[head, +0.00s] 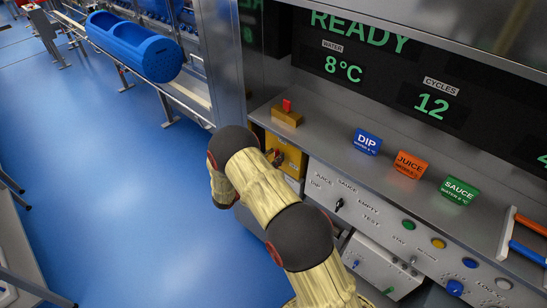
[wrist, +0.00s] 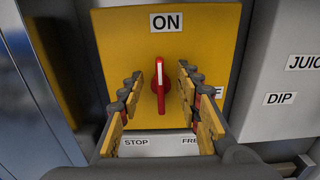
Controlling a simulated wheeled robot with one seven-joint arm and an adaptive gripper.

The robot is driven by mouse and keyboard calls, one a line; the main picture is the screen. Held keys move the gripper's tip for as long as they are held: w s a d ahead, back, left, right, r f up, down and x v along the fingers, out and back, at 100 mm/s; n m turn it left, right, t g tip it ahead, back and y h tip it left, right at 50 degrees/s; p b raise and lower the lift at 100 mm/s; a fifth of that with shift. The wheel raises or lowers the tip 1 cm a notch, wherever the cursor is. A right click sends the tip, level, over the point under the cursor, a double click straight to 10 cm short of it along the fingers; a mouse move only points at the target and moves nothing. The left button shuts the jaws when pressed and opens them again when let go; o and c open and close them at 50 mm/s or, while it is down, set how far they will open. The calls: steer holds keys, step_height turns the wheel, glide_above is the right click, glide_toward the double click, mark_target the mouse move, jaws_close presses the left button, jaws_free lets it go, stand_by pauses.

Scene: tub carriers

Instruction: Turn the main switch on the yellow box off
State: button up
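The yellow box (wrist: 207,33) fills the middle of the wrist view, with an ON label at its top and a partly hidden label at its right. Its red main switch (wrist: 160,85) has a white line and stands upright, pointing at ON. My gripper (wrist: 160,88) is open, with one finger on each side of the switch; whether either finger touches it I cannot tell. In the head view the yellow box (head: 294,158) shows at the left end of the panel, partly behind my arm, and its switch is hidden.
A white panel (wrist: 285,70) with JUICE and DIP labels stands right of the box. STOP and FREE labels sit below it. A shelf (head: 335,122) above holds blue, orange and green signs. Blue floor (head: 120,180) is clear at left.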

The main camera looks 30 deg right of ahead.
steer(key=c, duration=0.3)
jaws_close()
steer(key=shift+s+m+b, duration=0.1)
steer(key=shift+m+b, duration=0.7)
steer(key=shift+b, duration=0.05)
steer(key=shift+f+m+b, duration=0.15)
steer(key=shift+m+b, duration=0.35)
steer(key=shift+b, duration=0.15)
steer(key=shift+s+d+f+m+b, duration=0.1)
steer(key=shift+s+m+b, duration=0.05)
steer(key=shift+m+b, duration=1.7)
steer(key=shift+s+m+b, duration=0.15)
steer(key=shift+m+b, duration=1.5)
steer(key=shift+b, duration=0.4)
steer(key=shift+m+b, duration=0.3)
steer(key=shift+b, duration=0.1)
steer(key=shift+m+b, duration=1.3)
steer(key=shift+b, duration=0.25)
